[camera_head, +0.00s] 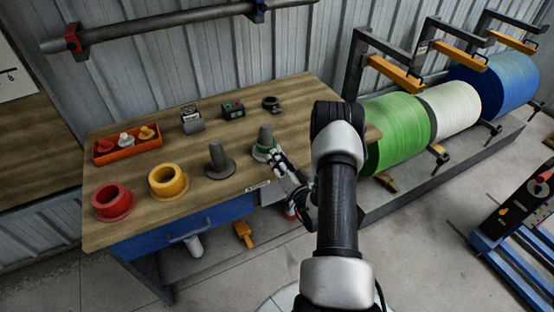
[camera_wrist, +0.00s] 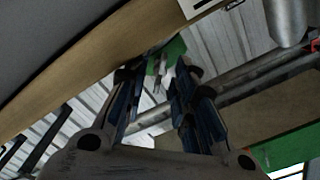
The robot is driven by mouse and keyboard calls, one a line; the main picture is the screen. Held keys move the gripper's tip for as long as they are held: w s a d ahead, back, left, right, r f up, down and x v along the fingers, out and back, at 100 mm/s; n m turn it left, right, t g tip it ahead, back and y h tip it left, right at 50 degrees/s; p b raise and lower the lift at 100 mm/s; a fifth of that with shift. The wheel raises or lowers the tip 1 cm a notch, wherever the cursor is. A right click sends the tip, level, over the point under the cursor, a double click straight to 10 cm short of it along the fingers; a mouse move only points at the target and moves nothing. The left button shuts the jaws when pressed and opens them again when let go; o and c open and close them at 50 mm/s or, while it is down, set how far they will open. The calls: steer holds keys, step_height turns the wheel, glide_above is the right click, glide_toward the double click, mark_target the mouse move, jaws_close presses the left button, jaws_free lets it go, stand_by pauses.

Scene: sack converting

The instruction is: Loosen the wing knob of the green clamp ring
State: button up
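The green clamp ring (camera_head: 262,154) sits around the base of a grey cone (camera_head: 265,136) near the table's front right edge. My gripper (camera_head: 281,166) is just right of and in front of the ring, close to it. In the wrist view, my gripper (camera_wrist: 156,78) has its two fingers apart. A green part of the ring (camera_wrist: 175,47) shows beyond the fingertips. A small pale piece (camera_wrist: 160,68), perhaps the wing knob, shows between them. I cannot tell whether the fingers touch it. The knob is not clear in the head view.
A second grey cone (camera_head: 219,160), a yellow ring (camera_head: 168,181) and a red ring (camera_head: 113,201) stand left on the wooden table (camera_head: 205,138). An orange tray (camera_head: 103,155) and small devices stand behind. Green (camera_head: 398,128), white and blue rolls stand right.

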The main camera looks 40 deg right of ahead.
steer(key=v, duration=1.1)
steer(key=shift+s, duration=0.25)
